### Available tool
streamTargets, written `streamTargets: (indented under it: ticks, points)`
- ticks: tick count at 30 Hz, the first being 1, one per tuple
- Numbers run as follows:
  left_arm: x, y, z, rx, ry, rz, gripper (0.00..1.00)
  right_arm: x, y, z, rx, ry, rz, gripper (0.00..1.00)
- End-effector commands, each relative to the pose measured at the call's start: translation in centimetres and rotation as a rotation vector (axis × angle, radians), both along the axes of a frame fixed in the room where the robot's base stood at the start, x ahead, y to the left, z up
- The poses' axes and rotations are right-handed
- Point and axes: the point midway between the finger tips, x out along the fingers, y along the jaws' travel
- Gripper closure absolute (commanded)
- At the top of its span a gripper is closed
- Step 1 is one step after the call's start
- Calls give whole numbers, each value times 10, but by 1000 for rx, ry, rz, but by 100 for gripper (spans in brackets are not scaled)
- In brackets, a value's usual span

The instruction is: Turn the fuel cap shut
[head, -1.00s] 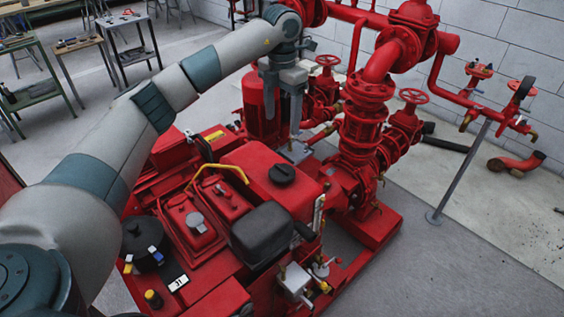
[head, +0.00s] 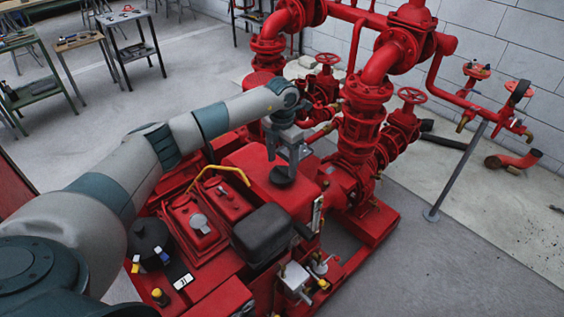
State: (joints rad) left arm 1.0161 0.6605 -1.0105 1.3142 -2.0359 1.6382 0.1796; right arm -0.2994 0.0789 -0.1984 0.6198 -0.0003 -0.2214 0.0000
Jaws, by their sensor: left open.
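The black round fuel cap (head: 283,178) sits on top of the red fuel tank (head: 248,160) in the middle of the head view. My left gripper (head: 284,160) points down right above the cap, its two fingers apart. The fingertips overlap the cap's upper edge in the picture, and I cannot tell whether they touch it. Part of the cap's far side is hidden behind the fingers. My right gripper is not in view.
A black box-shaped part (head: 262,236) and a yellow curved handle (head: 222,172) are close to the tank. Red pipes and valves with a handwheel (head: 413,96) rise behind it. A grey post (head: 458,170) stands to the right on open floor.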

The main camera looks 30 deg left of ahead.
Motion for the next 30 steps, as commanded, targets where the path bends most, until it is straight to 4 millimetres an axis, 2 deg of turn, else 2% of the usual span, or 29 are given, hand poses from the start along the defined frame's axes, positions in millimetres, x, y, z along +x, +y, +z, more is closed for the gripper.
streamTargets:
  ticks: [6, 16, 17, 21, 22, 30]
  points:
    - [0, -1, -16, -1, 0, 0, 34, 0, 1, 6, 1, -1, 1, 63]
    - [0, -1, -19, 0, -1, 0, 34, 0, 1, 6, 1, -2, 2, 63]
    - [0, -1, -19, 0, -1, 0, 37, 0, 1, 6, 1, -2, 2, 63]
    - [0, 0, -19, 0, -1, 0, 70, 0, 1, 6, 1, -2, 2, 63]
    - [0, 0, -19, 0, -1, 0, 76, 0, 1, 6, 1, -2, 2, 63]
    - [0, 0, -20, 0, -1, -11, 76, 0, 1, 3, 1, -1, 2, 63]
